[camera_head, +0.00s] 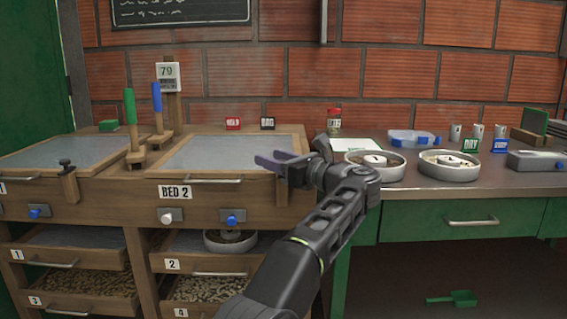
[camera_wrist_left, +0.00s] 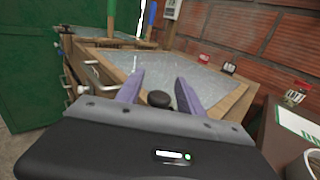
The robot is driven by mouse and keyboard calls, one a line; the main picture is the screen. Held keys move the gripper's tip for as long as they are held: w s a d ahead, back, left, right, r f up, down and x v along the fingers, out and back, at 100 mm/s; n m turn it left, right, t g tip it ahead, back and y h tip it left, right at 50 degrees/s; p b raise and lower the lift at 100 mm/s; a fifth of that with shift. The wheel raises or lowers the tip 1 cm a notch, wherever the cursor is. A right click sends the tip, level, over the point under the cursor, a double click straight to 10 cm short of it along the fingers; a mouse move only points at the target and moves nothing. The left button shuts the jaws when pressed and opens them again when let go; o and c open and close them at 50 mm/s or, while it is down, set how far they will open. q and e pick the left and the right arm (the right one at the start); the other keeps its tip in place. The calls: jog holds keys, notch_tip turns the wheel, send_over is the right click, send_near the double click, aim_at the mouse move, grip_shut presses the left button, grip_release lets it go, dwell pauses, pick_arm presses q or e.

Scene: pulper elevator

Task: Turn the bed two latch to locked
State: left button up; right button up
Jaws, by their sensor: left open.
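The bed two box (camera_head: 222,193) is a wooden tray with a grey surface and a "BED 2" label on its front. Its latch (camera_head: 282,190) shows as a wooden piece at the front right corner, partly hidden by my left gripper (camera_head: 272,160). In the left wrist view a black round latch knob (camera_wrist_left: 159,98) sits between the purple fingers of my left gripper (camera_wrist_left: 160,77). The fingers are open, one on each side of the knob; I cannot tell whether they touch it. My right gripper is not in view.
Bed one, at left, has a similar latch (camera_head: 67,168). Green (camera_head: 130,112) and blue (camera_head: 157,98) handles stand between the beds. Round dishes (camera_head: 374,165) and small tags sit on the right-hand counter (camera_head: 440,196). Drawers are below the beds.

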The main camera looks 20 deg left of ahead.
pick_arm(q)
jog(key=shift+s+d, duration=0.25)
jog(key=shift+d, duration=0.45)
jog(key=v, duration=0.6)
jog(key=shift+s, duration=0.15)
